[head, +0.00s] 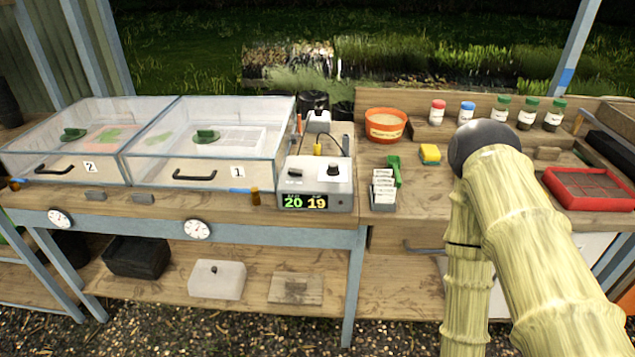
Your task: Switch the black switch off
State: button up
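A white control box (318,185) stands on the wooden bench, right of the clear cases. A small black switch (295,172) sits on the left of its top face. It is too small to tell which way it is set. A round black knob (333,169) is to its right. The lit display (306,202) on the front reads 20 in green and 19 in orange. My arm, with bamboo-look links and a dark round joint, rises at the right, well apart from the box. My gripper is not in view.
Two clear lidded cases, marked 2 (75,140) and 1 (210,145), stand left of the box. A card holder (384,190), an orange bowl (386,125) and a yellow sponge (430,154) are to its right. Capped jars stand behind. A red tray (590,202) lies far right.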

aim_at(298, 172)
jog(key=k, duration=1.3)
jog(key=z, duration=0.7)
jog(key=i, duration=1.15)
jog(key=u, duration=0.65)
jog(key=i, duration=0.5)
jog(key=u, duration=0.65)
